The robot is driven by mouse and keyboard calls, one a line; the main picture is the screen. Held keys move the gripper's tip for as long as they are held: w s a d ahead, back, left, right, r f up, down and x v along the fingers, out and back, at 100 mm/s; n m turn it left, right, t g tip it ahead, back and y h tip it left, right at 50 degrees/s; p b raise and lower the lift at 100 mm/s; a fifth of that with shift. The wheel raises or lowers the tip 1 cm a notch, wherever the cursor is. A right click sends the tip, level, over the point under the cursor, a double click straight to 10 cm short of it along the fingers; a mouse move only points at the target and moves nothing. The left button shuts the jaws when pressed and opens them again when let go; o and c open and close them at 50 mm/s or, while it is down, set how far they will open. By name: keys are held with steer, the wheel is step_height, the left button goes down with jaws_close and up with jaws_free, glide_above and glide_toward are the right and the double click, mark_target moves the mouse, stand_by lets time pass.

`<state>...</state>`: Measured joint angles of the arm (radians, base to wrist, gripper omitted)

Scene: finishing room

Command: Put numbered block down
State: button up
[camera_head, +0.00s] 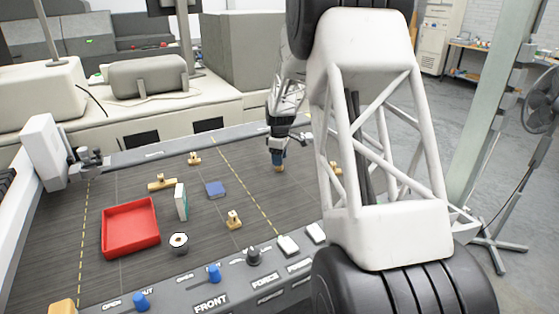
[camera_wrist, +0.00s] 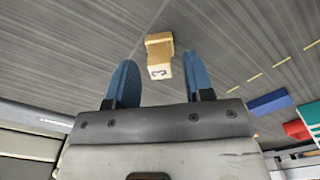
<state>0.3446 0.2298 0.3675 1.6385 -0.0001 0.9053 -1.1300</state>
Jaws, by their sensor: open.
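The numbered block (camera_wrist: 159,58) is a small tan wooden piece with a dark number on its pale near face. In the wrist view it stands on the dark slatted surface between and slightly beyond my two blue fingertips. My gripper (camera_wrist: 160,75) is open, with a visible gap between each finger and the block. In the head view my gripper (camera_head: 278,158) points down at the far right part of the work surface. The tan block (camera_head: 279,169) shows just under its tips. My arm hides part of the surface to the right.
A red tray (camera_head: 106,236) lies at the left. A blue block (camera_head: 216,189), an upright white-green box (camera_head: 181,203), a round black-and-white part (camera_head: 178,244) and several wooden pieces (camera_head: 234,221) stand around. A front control panel (camera_head: 190,287) borders the surface. Around my gripper the surface is mostly clear.

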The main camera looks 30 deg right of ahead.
step_height(320, 180, up, 11)
stand_by(0.5)
stand_by(0.7)
steer(key=s+a+r+m, duration=0.1)
steer(key=s+a+r, duration=0.2)
steer(key=s+a, duration=0.35)
steer(key=s+a+r+m+t, duration=0.1)
steer(key=s+a+r+m, duration=0.15)
steer(key=s+a, duration=0.4)
steer(key=s+a+r+m, duration=0.1)
steer(key=s+a+r, duration=0.35)
steer(key=s, duration=0.45)
steer(key=s+a+f+m, duration=0.1)
steer(key=s+a, duration=0.2)
steer(key=s, duration=0.5)
steer(key=s+a+f+m+t, duration=0.1)
steer(key=s+a+f+m, duration=0.1)
steer(key=s, duration=0.7)
steer(key=s+a+f+m, duration=0.1)
steer(key=s+a+f, duration=0.1)
steer(key=s+a, duration=0.3)
steer(key=s, duration=0.4)
steer(key=shift+s+m+t, duration=0.25)
steer(key=shift+m+t, duration=0.05)
steer(key=shift+m, duration=0.05)
